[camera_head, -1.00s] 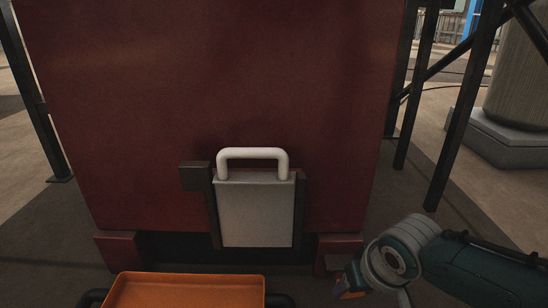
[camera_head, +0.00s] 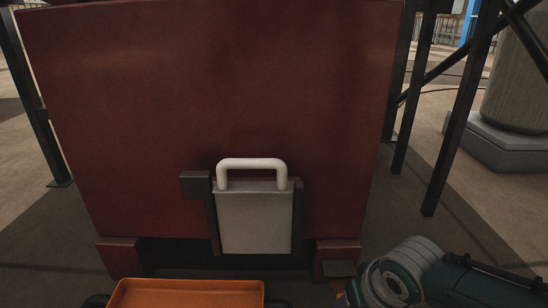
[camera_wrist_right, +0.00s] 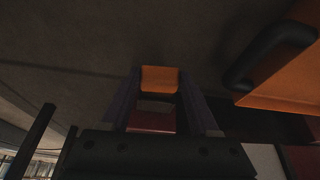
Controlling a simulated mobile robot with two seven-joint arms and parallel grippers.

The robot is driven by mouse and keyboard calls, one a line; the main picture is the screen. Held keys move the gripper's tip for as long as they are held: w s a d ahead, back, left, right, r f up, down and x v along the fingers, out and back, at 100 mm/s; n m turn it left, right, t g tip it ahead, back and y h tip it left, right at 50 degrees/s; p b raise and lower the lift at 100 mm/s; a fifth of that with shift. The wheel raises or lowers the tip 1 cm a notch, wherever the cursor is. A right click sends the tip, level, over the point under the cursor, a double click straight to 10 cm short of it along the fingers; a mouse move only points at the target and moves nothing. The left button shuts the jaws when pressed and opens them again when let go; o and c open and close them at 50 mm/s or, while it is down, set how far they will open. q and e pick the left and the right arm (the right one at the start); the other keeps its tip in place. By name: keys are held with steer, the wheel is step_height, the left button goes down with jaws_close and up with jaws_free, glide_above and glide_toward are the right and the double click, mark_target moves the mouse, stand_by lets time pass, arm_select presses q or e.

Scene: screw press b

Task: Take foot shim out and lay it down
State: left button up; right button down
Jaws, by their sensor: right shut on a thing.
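My right gripper (camera_wrist_right: 159,92) is shut on a small piece with an orange end (camera_wrist_right: 160,79), probably the foot shim. A dark red part shows between the fingers below the orange; I cannot tell if it belongs to the same piece. In the head view my right wrist is low at the right, and its fingertips are almost wholly cut off by the bottom edge. The dark red machine body (camera_head: 220,100) stands ahead, with a red foot (camera_head: 120,254) at its lower left and another (camera_head: 337,252) at its lower right. My left gripper is not in view.
An orange tray (camera_head: 185,284) with dark handles lies at the bottom centre. It also shows at the right in the wrist view (camera_wrist_right: 280,85). A grey plate with a white handle (camera_head: 252,163) sits on the machine's front.

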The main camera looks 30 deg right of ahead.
steer(key=shift+s+a+p, duration=0.2)
steer(key=shift+s+p, duration=0.15)
steer(key=shift+s, duration=0.05)
steer(key=shift+s, duration=0.1)
steer(key=s+a+p, duration=0.2)
steer(key=s, duration=0.1)
stand_by(0.6)
steer(key=shift+d, duration=0.15)
